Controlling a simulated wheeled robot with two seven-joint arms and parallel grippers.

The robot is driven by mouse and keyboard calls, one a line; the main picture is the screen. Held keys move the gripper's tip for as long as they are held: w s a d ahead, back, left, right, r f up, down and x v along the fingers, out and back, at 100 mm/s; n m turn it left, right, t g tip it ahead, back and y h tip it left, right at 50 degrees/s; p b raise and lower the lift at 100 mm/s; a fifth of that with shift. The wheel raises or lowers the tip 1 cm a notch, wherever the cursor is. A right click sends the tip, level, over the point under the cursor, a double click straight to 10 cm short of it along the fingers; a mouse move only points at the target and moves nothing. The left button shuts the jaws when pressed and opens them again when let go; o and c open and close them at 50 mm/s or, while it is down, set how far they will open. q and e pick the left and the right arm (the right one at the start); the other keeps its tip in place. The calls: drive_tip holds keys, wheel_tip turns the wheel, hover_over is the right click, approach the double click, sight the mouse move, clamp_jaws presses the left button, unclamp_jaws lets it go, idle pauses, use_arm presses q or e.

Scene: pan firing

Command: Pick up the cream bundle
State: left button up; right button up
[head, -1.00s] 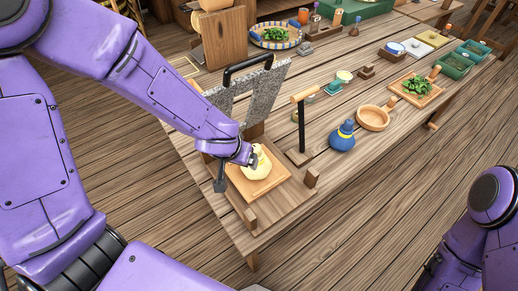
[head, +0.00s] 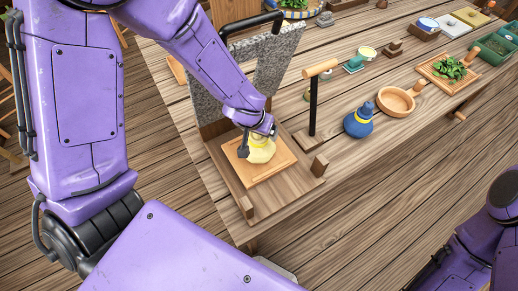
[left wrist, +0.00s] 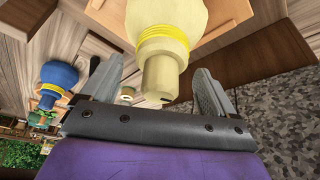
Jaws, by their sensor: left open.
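The cream bundle (head: 262,154), with a yellow band round its neck, sits on a square wooden board (head: 236,172) at the near end of the table. My left gripper (head: 257,134) is at the bundle's top and hides part of it. In the left wrist view, the bundle's (left wrist: 166,18) narrow neck points between the two spread fingers of my left gripper (left wrist: 150,72), with a gap on both sides. My right arm shows at the lower right in the head view, but its gripper is not visible.
A grey stone slab with a black handle (head: 278,68) stands just behind the board. A black post with a wooden crossbar (head: 313,100) and a blue bundle (head: 358,121) stand to the right. A wooden pan (head: 396,101) lies further right. Small wooden blocks (head: 319,165) edge the base.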

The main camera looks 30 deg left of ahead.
use_arm(q)
drive_tip(key=shift+s, duration=0.15)
drive_tip(key=c, duration=0.3)
clamp_jaws()
drive_tip(key=shift+r+p, duration=0.15)
drive_tip(key=shift+p, duration=0.2)
